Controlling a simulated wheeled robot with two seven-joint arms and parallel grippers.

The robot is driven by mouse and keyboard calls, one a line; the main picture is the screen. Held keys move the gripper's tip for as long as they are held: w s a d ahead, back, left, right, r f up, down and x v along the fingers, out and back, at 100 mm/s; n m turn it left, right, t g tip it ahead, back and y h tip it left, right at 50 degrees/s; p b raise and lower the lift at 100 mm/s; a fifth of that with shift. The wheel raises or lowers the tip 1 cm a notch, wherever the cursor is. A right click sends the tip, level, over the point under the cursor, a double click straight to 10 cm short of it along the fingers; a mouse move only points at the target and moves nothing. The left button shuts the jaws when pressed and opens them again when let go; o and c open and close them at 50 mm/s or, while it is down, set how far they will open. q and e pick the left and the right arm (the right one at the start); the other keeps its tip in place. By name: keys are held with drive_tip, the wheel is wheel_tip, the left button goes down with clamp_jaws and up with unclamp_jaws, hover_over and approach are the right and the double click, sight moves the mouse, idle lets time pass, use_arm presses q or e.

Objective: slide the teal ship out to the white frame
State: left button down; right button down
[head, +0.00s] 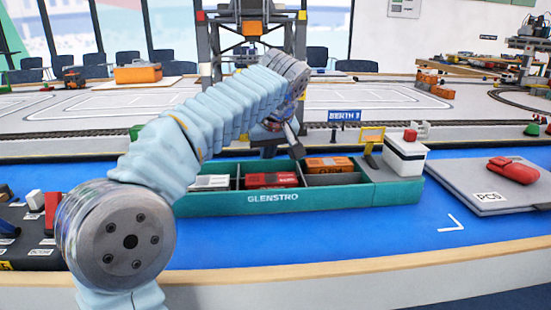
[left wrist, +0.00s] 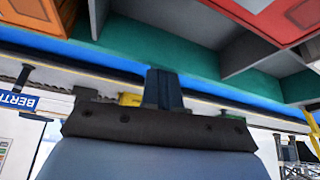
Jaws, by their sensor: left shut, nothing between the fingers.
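The teal ship (head: 330,200), lettered GLENSTRO, lies on the blue water strip. A corner of the white frame (head: 452,224) shows right of the ship. My left gripper (head: 294,146) reaches down at the ship's far side. In the left wrist view its shut fingers (left wrist: 164,90) are empty beside the teal hull (left wrist: 140,45); contact is unclear. My right gripper is not in view.
A grey PCS platform (head: 470,205) with a red object (head: 513,171) stands at the right. Blue surface is clear between ship and platform.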

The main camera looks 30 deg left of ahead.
use_arm(q)
drive_tip(key=shift+s+d+f+b, duration=0.25)
drive_tip(key=shift+s+d+b, duration=0.35)
drive_tip(key=shift+s+d, duration=0.55)
drive_tip(key=shift+s+d+f+b, duration=0.25)
drive_tip(key=shift+s+d+b, duration=0.3)
drive_tip(key=shift+s+d, duration=0.5)
drive_tip(key=shift+w+a+r+p, duration=0.25)
drive_tip(key=shift+w+r+p, duration=0.05)
drive_tip(key=shift+p, duration=0.15)
drive_tip(key=shift+w+a, duration=0.2)
drive_tip(key=shift+a, duration=0.05)
drive_tip(key=shift+r+p, duration=0.15)
drive_tip(key=shift+p, duration=0.15)
wheel_tip(320, 180, up, 4)
drive_tip(key=p, duration=0.3)
drive_tip(key=shift+w+f, duration=0.1)
drive_tip(key=shift+f, duration=0.1)
wheel_tip(320, 180, up, 6)
drive_tip(key=p, duration=0.6)
drive_tip(key=shift+r, duration=0.25)
